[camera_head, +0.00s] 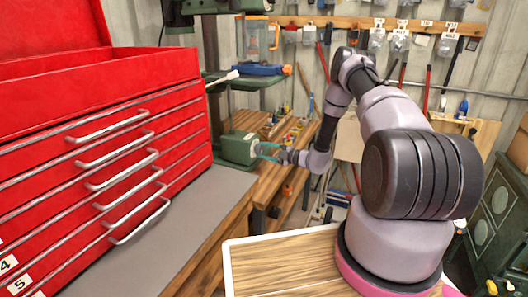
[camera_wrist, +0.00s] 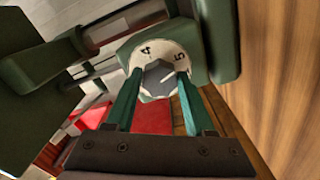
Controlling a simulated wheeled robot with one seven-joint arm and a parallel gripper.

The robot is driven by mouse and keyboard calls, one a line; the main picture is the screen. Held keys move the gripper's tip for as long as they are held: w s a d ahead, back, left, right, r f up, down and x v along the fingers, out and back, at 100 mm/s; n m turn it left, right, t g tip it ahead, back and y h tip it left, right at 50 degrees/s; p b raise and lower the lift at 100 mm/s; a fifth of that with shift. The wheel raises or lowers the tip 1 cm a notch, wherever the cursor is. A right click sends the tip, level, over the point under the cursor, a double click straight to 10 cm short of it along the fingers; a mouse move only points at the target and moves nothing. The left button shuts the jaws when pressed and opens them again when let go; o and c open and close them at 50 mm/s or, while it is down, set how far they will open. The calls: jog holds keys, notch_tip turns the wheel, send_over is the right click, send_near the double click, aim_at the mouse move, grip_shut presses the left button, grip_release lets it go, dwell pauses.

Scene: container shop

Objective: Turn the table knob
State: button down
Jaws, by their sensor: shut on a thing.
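The table knob (camera_wrist: 158,78) is a grey faceted knob with a white pointer line, set in a white dial (camera_wrist: 150,50) marked 4 and 5. The dial is on the green machine body (camera_wrist: 222,40); in the head view the green box (camera_head: 238,147) of that machine stands on the bench. My gripper (camera_wrist: 157,82) has its two green fingers on either side of the knob and is shut on it. In the head view my gripper (camera_head: 265,150) reaches the right side of the green box. The knob itself is too small to make out there.
A red tool chest (camera_head: 100,110) with several drawers stands at the left. Tools hang on the back wall, and green cabinets (camera_head: 500,215) stand at the right.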

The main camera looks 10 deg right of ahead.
dwell(0.3)
jog(key=shift+c, duration=1.2)
grip_release()
jog(key=shift+d, duration=0.1)
jog(key=v, duration=1)
jog(key=shift+s+d, duration=0.25)
jog(key=shift+s, duration=0.05)
